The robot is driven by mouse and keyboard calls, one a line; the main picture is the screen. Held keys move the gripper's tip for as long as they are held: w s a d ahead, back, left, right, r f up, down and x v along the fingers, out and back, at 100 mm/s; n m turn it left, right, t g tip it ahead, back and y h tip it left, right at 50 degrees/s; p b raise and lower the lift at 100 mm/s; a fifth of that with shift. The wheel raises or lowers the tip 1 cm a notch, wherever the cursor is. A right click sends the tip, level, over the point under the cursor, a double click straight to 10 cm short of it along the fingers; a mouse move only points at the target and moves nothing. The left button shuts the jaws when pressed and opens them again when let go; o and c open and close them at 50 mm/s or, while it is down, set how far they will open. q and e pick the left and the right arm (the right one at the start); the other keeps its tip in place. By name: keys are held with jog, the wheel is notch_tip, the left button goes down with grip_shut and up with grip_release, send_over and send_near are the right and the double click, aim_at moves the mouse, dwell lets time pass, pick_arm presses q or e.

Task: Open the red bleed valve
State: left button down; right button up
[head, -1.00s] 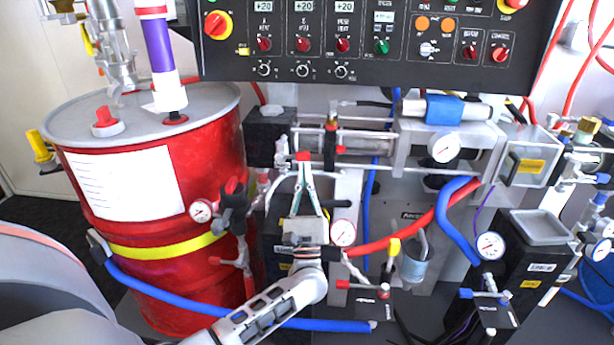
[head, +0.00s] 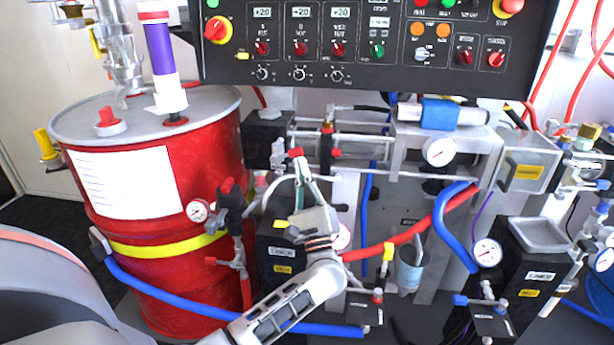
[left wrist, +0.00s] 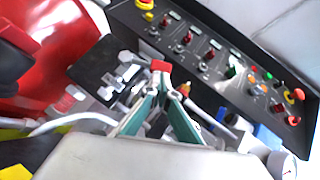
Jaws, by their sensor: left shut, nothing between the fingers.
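My left gripper (head: 299,161) is in front of the pump assembly, right of the red drum. Its green fingers converge and are shut, with nothing gripped. A small red piece (head: 296,153) shows right at the fingertips; it also shows in the left wrist view (left wrist: 160,66). I cannot tell if it is a valve handle or part of the fingers. Several small red handles are in view, including one on the low right valve (head: 365,293) and one on the drum-side fitting (head: 222,262). Which is the bleed valve is not clear. My right gripper is not in view.
The red drum (head: 205,160) stands at left with a blue hose (head: 170,295) across its front. The control panel (head: 375,50) hangs above. Gauges, a red hose (head: 410,232) and a grey-topped black box (head: 540,235) crowd the right. Pipes lie close around the gripper.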

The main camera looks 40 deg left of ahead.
aim_at(296, 149)
pick_arm(q)
notch_tip(296, 149, up, 2)
jog(key=n+g, duration=0.1)
jog(key=n, duration=0.1)
jog(key=n+g, duration=0.4)
jog(key=shift+r+y+b, duration=0.25)
jog(key=shift+y+b, duration=0.05)
jog(key=shift+b, duration=0.05)
jog(key=shift+a+r+n+g, duration=0.1)
jog(key=shift+r+n+g, duration=0.15)
jog(key=shift+n+g, duration=0.35)
jog(key=n, duration=0.1)
jog(key=r+n+g+h, duration=0.1)
jog(key=n, duration=0.1)
jog(key=a+r+n+g, duration=0.1)
jog(key=shift+s+r+h, duration=0.1)
jog(key=shift+s+h, duration=0.25)
jog(key=shift+h, duration=0.05)
jog(key=shift+s+a+r+n+g+h, duration=0.25)
jog(key=shift+a+r+n+g+h, duration=0.2)
jog(key=shift+n+h, duration=0.4)
jog(key=shift+s+a+r+n+g+h, duration=0.3)
jog(key=shift+r+n+g+h, duration=0.2)
jog(key=shift+n, duration=0.55)
pick_arm(e)
jog(key=shift+w+a+r, duration=0.3)
jog(key=shift+a+r, duration=0.15)
jog(key=shift+a, duration=0.25)
pick_arm(q)
jog(key=shift+a, duration=0.1)
